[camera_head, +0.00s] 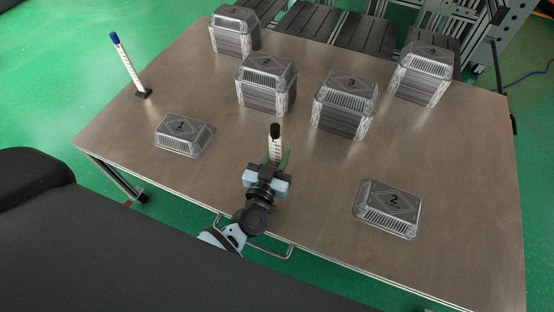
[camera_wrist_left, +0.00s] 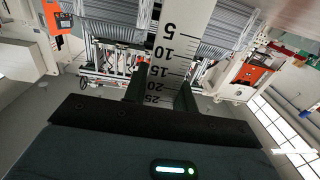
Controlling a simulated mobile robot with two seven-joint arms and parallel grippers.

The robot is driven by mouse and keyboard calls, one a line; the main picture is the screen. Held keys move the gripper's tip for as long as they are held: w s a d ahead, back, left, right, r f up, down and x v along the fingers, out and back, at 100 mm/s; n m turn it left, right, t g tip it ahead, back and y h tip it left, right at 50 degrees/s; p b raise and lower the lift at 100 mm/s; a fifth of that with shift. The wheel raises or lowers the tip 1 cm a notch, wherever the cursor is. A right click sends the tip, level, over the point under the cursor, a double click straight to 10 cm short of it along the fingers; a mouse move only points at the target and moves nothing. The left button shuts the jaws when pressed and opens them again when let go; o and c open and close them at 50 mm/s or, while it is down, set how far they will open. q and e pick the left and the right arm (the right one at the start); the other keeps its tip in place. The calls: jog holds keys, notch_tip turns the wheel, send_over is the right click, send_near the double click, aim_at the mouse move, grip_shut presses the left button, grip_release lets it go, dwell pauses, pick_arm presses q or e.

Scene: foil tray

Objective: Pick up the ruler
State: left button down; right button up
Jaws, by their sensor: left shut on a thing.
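A white ruler (camera_head: 275,145) with a black end stands up from my left gripper (camera_head: 277,161) in the head view. The gripper is shut on its lower part, near the front middle of the table. In the left wrist view the ruler (camera_wrist_left: 173,50) points away from the gripper (camera_wrist_left: 163,88), with marks 5 to 25 readable and 25 closest to the jaws. A second white ruler-like strip (camera_head: 126,63) with a blue top stands slightly tilted in a small black base at the table's left edge. My right gripper is not in view.
On the brown table (camera_head: 310,185) lie a foil tray marked 1 (camera_head: 185,135) to the left and one marked 2 (camera_head: 388,209) to the right. Several taller foil tray stacks stand behind, including one marked 3 (camera_head: 344,104).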

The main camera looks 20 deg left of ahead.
pick_arm(q)
jog(key=shift+r+p, duration=0.35)
jog(key=shift+r, duration=0.4)
notch_tip(320, 180, up, 3)
jog(key=shift+f+p, duration=0.1)
jog(key=shift+p, duration=0.65)
send_near(275, 153)
jog(key=shift+s, duration=1.9)
jog(key=shift+a+r, duration=0.3)
jog(key=shift+a, duration=0.05)
jog(key=shift+s, duration=0.1)
